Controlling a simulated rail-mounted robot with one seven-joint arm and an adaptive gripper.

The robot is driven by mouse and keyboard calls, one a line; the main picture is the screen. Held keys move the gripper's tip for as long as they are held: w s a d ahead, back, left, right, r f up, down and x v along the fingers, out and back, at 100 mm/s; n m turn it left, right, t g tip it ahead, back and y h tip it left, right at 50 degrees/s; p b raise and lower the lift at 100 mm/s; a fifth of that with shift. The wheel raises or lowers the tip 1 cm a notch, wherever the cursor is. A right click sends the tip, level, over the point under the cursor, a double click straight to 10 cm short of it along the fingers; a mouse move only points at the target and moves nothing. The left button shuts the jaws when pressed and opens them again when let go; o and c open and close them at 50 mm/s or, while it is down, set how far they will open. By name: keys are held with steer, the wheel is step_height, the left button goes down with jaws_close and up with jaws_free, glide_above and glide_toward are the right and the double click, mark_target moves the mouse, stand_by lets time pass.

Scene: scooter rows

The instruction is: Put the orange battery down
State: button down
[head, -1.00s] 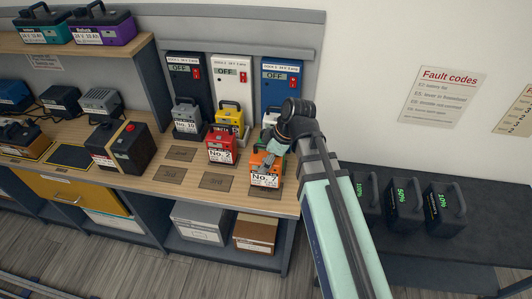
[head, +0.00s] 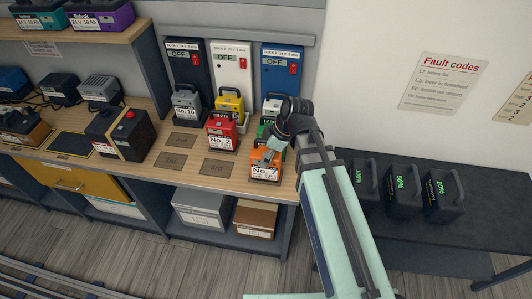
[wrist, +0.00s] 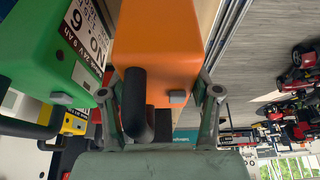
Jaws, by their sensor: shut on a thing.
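The orange battery (head: 263,172), labelled No. 7, is upright at the right front corner of the bench (head: 215,186). My gripper (head: 273,149) is above it, shut on its handle. The battery covers the marked pad under it; I cannot tell whether its base touches. In the wrist view the orange battery (wrist: 157,40) fills the upper middle, its dark handle (wrist: 137,105) between my fingers (wrist: 163,95).
The red battery No. 2 (head: 221,138) stands left of the orange one, the yellow battery (head: 229,105) behind. Empty marked pads (head: 217,167) lie to the left. Three chargers (head: 283,72) stand at the back. A dark table (head: 420,240) with three black batteries is at right.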

steer(key=shift+c, duration=1.2)
jaws_free()
steer(key=shift+r, duration=0.15)
steer(key=b+v, duration=0.1)
steer(key=v, duration=1)
steer(key=shift+d+r+b, duration=0.25)
steer(key=shift+r+b, duration=0.1)
steer(key=shift+b, duration=0.05)
steer(key=shift+s, duration=0.1)
